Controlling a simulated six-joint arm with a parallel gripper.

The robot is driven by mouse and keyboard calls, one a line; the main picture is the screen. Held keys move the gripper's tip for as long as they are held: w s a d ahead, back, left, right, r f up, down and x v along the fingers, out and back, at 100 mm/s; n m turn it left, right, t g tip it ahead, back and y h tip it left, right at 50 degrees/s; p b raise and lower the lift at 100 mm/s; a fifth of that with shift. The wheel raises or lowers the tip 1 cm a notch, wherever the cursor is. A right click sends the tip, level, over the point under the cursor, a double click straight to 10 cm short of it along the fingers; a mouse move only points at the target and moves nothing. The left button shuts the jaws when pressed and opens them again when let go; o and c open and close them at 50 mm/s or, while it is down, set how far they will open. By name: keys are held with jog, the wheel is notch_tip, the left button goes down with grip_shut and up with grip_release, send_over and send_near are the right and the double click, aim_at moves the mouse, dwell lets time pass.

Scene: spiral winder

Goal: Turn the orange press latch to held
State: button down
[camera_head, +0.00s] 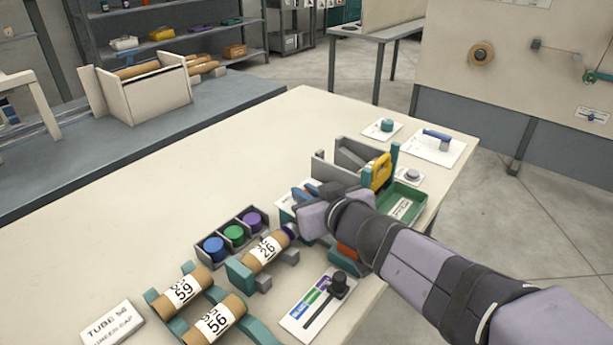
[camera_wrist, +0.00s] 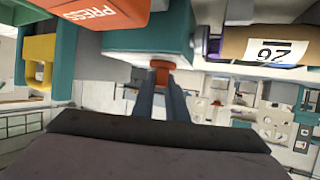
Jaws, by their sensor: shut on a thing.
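In the wrist view, the two fingers of my gripper (camera_wrist: 161,95) are shut on a small orange latch piece (camera_wrist: 161,74) on the teal block (camera_wrist: 160,45). A larger orange block marked PRESS (camera_wrist: 95,12) is at the upper left of that view. In the head view, my gripper (camera_head: 308,194) is at the winder, and my wrist and forearm hide much of the machine and the latch. Some orange (camera_head: 346,253) shows below my wrist. The latch's set position cannot be read.
Cardboard tube 26 (camera_head: 267,251) lies in a cradle just left of my gripper. Tubes 59 (camera_head: 183,288) and 56 (camera_head: 215,319) lie on a rack. A cap tray (camera_head: 203,257), a black-knobbed selector panel (camera_head: 308,314) and a green tray (camera_head: 418,211) stand near. The table's left middle is clear.

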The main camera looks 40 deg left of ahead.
jog(key=shift+w+r+n+g+y+p, duration=0.15)
jog(key=shift+n+g+p, duration=0.4)
jog(key=shift+p, duration=1.15)
jog(key=shift+s+r+n+g+y+p, duration=0.1)
jog(key=shift+n+g+y+p, duration=0.3)
jog(key=shift+p, duration=1.25)
jog(key=shift+w+r+n+g+y+p, duration=0.1)
jog(key=shift+n+g+p, duration=0.5)
jog(key=shift+p, duration=1.1)
jog(key=n+g+p, duration=0.1)
jog(key=g+p, duration=0.1)
jog(key=p, duration=0.2)
jog(key=shift+f+n, duration=0.15)
jog(key=shift+n, duration=0.1)
jog(key=shift+f+n+g+p, duration=0.2)
jog(key=shift+n+g+p, duration=0.25)
jog(key=shift+p, duration=0.2)
jog(key=shift+s, duration=0.2)
jog(key=c, duration=1.8)
grip_release()
jog(key=shift+o, duration=0.2)
